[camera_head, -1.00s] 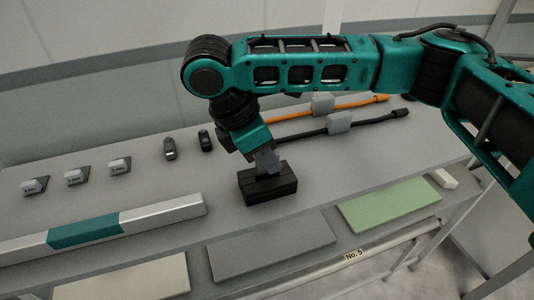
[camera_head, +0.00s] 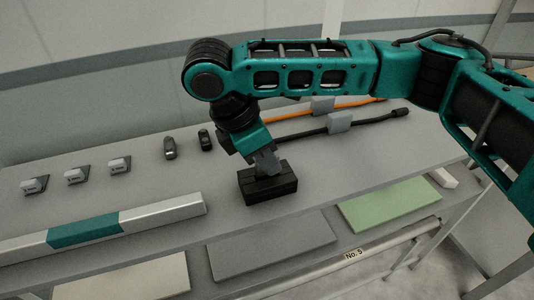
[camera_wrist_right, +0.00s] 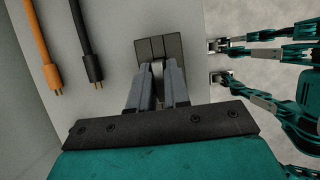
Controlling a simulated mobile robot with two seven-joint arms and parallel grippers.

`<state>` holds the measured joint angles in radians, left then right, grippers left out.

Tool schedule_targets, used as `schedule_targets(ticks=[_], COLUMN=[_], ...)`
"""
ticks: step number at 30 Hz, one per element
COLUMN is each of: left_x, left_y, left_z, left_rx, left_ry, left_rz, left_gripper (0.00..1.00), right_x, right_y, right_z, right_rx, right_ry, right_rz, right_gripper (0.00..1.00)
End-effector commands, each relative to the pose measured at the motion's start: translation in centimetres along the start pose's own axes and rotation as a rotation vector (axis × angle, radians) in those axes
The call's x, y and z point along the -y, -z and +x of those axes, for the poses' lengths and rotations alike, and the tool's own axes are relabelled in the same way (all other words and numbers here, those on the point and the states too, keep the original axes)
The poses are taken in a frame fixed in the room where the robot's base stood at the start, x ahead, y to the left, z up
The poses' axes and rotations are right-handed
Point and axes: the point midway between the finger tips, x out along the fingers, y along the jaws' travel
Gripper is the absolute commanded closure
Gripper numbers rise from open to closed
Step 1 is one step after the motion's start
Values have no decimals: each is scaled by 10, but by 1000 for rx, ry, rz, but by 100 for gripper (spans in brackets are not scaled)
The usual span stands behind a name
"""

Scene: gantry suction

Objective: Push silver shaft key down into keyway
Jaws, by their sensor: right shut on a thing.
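A black block with a lengthwise slot (camera_head: 268,187) stands on the grey table; it also shows in the right wrist view (camera_wrist_right: 172,46). My right gripper (camera_head: 267,168) points down at the block's top. In the right wrist view its two grey fingers (camera_wrist_right: 159,85) are shut on a small pale silver piece, the shaft key (camera_wrist_right: 157,68), at the block's middle. Most of the key is hidden by the fingers, so I cannot tell how deep it sits in the slot. My left gripper does not show.
An orange cable (camera_head: 355,104) and a black cable (camera_head: 370,122) lie behind the block. A silver bar with a teal band (camera_head: 165,213) lies front left. Small grey labelled pieces (camera_head: 76,176) and two dark pieces (camera_head: 169,149) stand left. A green panel (camera_head: 390,205) lies right.

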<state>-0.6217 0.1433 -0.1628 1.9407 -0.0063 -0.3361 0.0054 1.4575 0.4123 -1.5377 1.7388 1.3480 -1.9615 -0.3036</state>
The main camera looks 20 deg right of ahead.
Motion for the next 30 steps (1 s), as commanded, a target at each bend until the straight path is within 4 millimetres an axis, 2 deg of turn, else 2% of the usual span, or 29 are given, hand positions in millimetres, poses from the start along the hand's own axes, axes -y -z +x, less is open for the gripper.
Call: schedule_targets(ticks=[14, 15, 21, 24, 30], left_x=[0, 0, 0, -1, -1], left_y=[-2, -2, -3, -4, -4], left_z=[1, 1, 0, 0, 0], left_rx=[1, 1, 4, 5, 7], left_ry=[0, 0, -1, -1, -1], left_rz=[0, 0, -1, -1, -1], left_gripper=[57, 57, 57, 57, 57], right_x=[0, 0, 0, 0, 0], right_y=[5, 5, 5, 5, 5], right_z=[12, 11, 11, 11, 11], right_rx=[0, 0, 0, 0, 0], right_ry=[1, 0, 0, 0, 1], right_rz=[0, 0, 0, 0, -1], right_gripper=[100, 80, 61, 54, 54])
